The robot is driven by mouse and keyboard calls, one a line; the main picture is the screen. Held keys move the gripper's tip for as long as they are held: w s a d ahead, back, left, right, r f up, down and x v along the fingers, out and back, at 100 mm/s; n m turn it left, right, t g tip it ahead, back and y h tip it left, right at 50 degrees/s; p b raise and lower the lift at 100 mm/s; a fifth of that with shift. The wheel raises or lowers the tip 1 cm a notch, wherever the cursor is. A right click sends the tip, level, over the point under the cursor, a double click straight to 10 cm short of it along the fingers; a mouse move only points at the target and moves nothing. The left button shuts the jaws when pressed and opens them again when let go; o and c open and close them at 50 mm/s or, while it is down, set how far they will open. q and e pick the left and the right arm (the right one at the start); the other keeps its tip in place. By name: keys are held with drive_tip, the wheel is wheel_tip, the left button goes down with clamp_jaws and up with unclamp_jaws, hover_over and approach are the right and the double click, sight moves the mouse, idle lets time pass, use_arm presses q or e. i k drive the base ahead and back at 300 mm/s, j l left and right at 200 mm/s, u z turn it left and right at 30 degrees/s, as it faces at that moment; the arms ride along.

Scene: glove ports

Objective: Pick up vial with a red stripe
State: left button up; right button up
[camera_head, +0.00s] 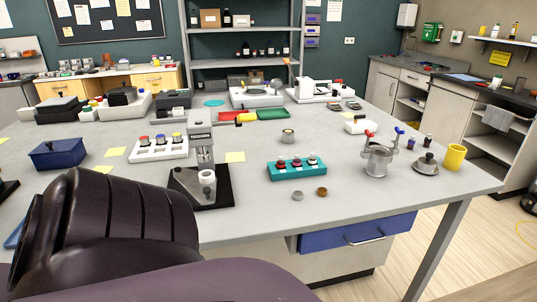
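A teal rack (297,172) on the middle right of the bench holds several small vials (297,162) with dark red and white parts. They are too small to tell which has a red stripe. A white rack (158,149) left of centre holds items with red, blue and yellow tops. Two small dark vials (427,141) stand near the right end of the bench. Neither of my grippers shows in the head view.
A large dark ribbed, padded shape (100,225) blocks the lower left. A grey press-like device (201,165) stands on a black base.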

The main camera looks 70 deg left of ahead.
sight(281, 163)
drive_tip(key=u, duration=1.85)
